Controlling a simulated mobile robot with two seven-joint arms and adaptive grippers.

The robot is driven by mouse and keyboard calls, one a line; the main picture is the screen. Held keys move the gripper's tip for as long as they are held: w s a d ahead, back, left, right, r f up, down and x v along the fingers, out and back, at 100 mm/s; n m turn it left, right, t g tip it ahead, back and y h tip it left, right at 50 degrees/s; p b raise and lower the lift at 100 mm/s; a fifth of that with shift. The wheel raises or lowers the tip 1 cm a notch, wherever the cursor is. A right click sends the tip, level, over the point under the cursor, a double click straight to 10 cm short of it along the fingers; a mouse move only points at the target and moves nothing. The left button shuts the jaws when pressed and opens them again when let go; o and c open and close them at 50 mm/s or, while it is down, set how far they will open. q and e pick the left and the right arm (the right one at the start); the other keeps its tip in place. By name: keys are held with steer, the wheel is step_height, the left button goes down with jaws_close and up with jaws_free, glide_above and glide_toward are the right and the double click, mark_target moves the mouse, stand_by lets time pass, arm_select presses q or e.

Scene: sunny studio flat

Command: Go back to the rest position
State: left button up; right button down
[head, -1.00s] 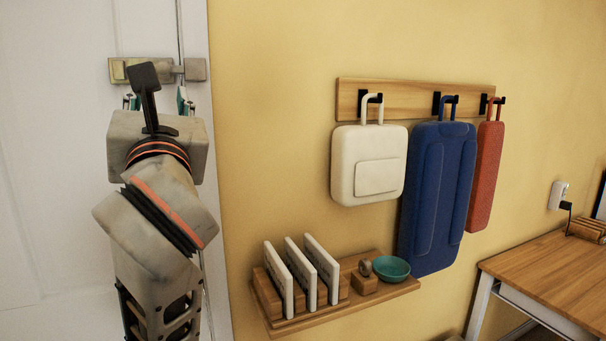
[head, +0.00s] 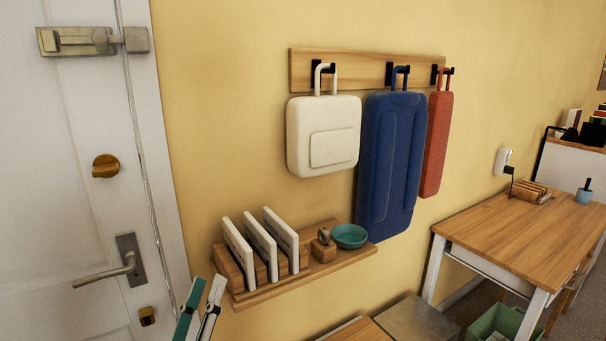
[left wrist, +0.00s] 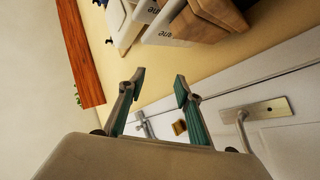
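My left gripper (head: 205,288) shows at the bottom edge of the head view, in front of the door's right side and left of the small wall shelf. Only its finger ends show there. In the left wrist view its two green-padded fingers (left wrist: 158,80) stand apart with nothing between them, so it is open and empty. My right gripper is in no view. The white door (head: 60,190) looks closed, and its slide latch (head: 75,41) sits high up, apart from the gripper. The latch's bolt appears to reach the catch (head: 137,40) on the frame.
The wall shelf (head: 262,296) holds white upright plates and a teal bowl (head: 349,236). Cream (head: 323,112), blue (head: 388,170) and red (head: 437,145) bags hang from a hook board (head: 372,68). The door has a lever handle (head: 105,272). A wooden table (head: 515,230) stands at the right.

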arm_select(q)
steer(key=s+d+f+m+g+h, duration=0.1)
steer(key=s+f+m+g, duration=0.25)
steer(key=f, duration=0.85)
steer(key=s+d+f+m+g, duration=0.1)
steer(key=s+f+m+g, duration=0.2)
steer(key=f, duration=0.8)
steer(key=s+a+f+m+g+y, duration=0.1)
steer(key=s+a+f+g, duration=0.1)
steer(key=s+f, duration=0.4)
steer(key=s+a+f+m+g+y, duration=0.1)
steer(key=s+f+g, duration=0.3)
steer(key=f, duration=0.6)
steer(key=shift+s+a+f, duration=0.2)
steer(key=shift+s+a, duration=0.4)
steer(key=shift+s, duration=0.65)
